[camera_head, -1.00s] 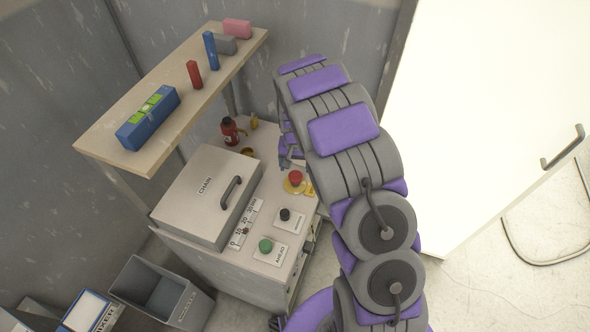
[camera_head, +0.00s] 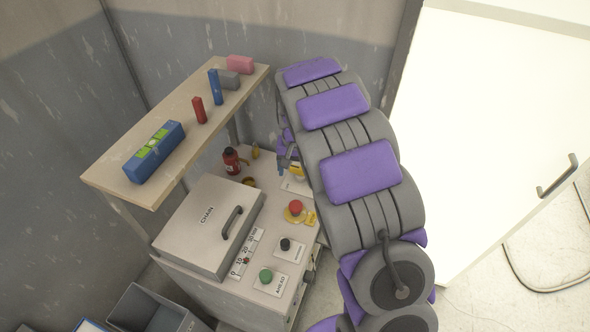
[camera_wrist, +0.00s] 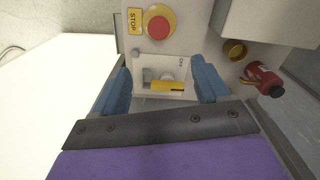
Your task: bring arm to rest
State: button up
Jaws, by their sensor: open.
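My gripper (camera_wrist: 163,84) is open, with its two blue fingers apart in the wrist view. A yellow-handled fitting (camera_wrist: 168,86) on a pale labelled plate shows between the fingers; whether they touch it I cannot tell. In the head view my arm curves down over the right side of the control cabinet and largely hides my gripper (camera_head: 287,158). The yellow part (camera_head: 297,172) shows beside it.
The cabinet carries a red stop button (camera_head: 296,207), black button (camera_head: 285,244), green button (camera_head: 265,276), CHAIN cover (camera_head: 207,226) and red bottle (camera_head: 231,160). A wooden shelf (camera_head: 172,130) with several blocks overhangs at left. A bright white panel (camera_head: 490,130) stands at right.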

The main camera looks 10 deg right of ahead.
jog(key=shift+s, duration=0.1)
jog(key=s+r+n+g, duration=0.1)
jog(key=s+r, duration=0.6)
jog(key=s, duration=0.6)
jog(key=s+r+n, duration=0.1)
jog(key=s+r, duration=0.5)
jog(key=s, duration=0.7)
jog(key=s+n, duration=0.1)
jog(key=s, duration=1.2)
jog(key=shift+s+n+g, duration=0.25)
jog(key=shift+n+g, duration=0.15)
